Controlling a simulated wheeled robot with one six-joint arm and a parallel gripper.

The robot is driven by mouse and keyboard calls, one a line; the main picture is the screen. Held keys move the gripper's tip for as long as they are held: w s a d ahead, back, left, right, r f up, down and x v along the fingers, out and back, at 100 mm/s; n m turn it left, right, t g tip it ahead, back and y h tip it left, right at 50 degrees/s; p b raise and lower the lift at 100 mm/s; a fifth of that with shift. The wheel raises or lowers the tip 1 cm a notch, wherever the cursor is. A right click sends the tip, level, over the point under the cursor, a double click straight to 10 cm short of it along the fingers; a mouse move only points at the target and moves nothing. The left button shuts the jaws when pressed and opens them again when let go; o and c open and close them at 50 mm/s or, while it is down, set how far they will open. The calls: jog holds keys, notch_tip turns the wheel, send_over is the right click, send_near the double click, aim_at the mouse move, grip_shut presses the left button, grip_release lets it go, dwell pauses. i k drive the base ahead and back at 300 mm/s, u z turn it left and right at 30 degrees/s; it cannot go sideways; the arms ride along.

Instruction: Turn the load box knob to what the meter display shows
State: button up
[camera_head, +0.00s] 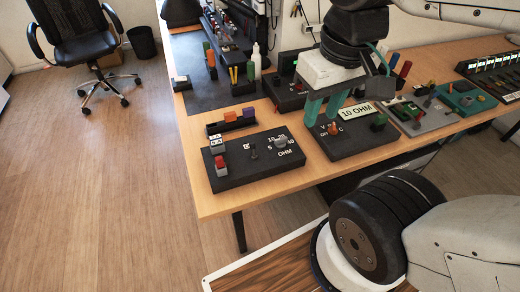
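The load box (240,176) is a dark box at the table's front left corner. Its grey knob (281,142) sits among the marks 5, 10, 20 and 40 above the word OHM; its pointing direction is too small to tell. The meter (350,137) is a dark box to its right, and its pale display (356,112) reads 10 OHM. A small orange selector (333,129) is on the meter. My gripper (323,115) has two teal fingers, apart and empty, pointing down beside the display, right of and above the load box knob in the picture.
A rack with orange and purple blocks (231,120) stands behind the load box. Another dark box (287,92) is behind my gripper. Boards with coloured parts (416,116) fill the table's right. A white bottle (256,60) stands farther back. Bare wood (212,205) lines the front edge.

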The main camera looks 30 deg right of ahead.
aim_at(281, 143)
jog(key=u, duration=2.2)
jog(key=k, duration=0.8)
jog(key=z, duration=1.8)
